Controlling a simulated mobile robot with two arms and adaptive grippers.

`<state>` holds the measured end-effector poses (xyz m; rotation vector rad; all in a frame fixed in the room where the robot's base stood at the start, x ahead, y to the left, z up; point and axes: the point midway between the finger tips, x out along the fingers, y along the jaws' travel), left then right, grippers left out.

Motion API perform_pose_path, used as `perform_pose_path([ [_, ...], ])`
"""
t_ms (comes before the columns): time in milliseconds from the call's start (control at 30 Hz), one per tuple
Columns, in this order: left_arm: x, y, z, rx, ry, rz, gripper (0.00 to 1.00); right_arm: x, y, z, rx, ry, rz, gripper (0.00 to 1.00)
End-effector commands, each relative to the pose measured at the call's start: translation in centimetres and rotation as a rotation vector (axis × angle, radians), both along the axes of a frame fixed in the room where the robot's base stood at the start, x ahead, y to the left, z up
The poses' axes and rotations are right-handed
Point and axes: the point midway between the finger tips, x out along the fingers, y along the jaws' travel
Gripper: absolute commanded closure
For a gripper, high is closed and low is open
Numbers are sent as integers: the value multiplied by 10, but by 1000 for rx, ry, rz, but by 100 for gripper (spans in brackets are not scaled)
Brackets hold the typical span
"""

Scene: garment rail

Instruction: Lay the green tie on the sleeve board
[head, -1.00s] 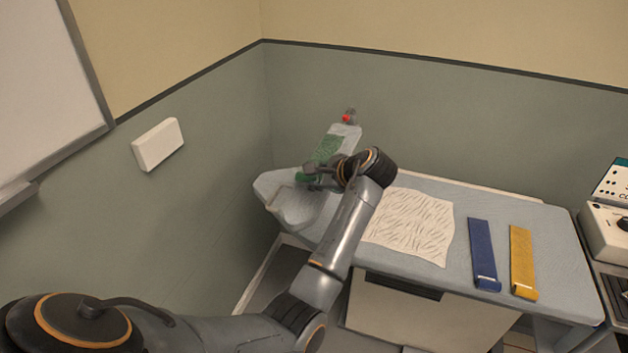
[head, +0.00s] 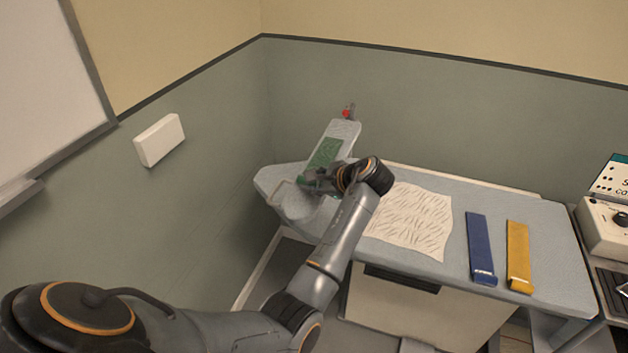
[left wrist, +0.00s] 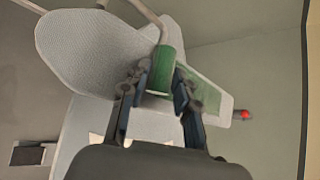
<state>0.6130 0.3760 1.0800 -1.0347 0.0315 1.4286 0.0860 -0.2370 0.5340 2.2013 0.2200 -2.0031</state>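The green tie (head: 325,152) lies along the narrow sleeve board (head: 343,130), which stands at the far left of the ironing table. In the left wrist view its flat strip (left wrist: 208,91) rests on the board, and its thicker near end (left wrist: 164,70) rises between my fingers. My left gripper (head: 306,183) is at the near end of the board. My right gripper is in no view.
The ironing table (head: 555,262) holds a wrinkled white cloth (head: 412,218), a blue tie (head: 480,245) and a yellow tie (head: 518,250). A red-tipped fitting (head: 347,113) stands beyond the sleeve board's far end. A control box (head: 608,225) is at the right. Walls close off the left and back.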

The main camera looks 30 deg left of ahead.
Motion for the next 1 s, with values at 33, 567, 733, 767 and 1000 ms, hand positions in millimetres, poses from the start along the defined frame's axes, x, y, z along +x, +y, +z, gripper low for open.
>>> perform_pose_path([
  [33, -1, -1, -6, -9, 10, -2, 65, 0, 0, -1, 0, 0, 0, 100],
  [567, 0, -2, 7, -9, 2, -2, 65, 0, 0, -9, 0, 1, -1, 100],
  [733, -7, -31, 27, -8, 0, -4, 65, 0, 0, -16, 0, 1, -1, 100],
  [767, -9, -37, 32, -8, 1, -5, 65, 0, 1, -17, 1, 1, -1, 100],
  [1000, -20, -75, 63, -7, 1, -3, 65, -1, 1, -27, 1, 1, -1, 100],
])
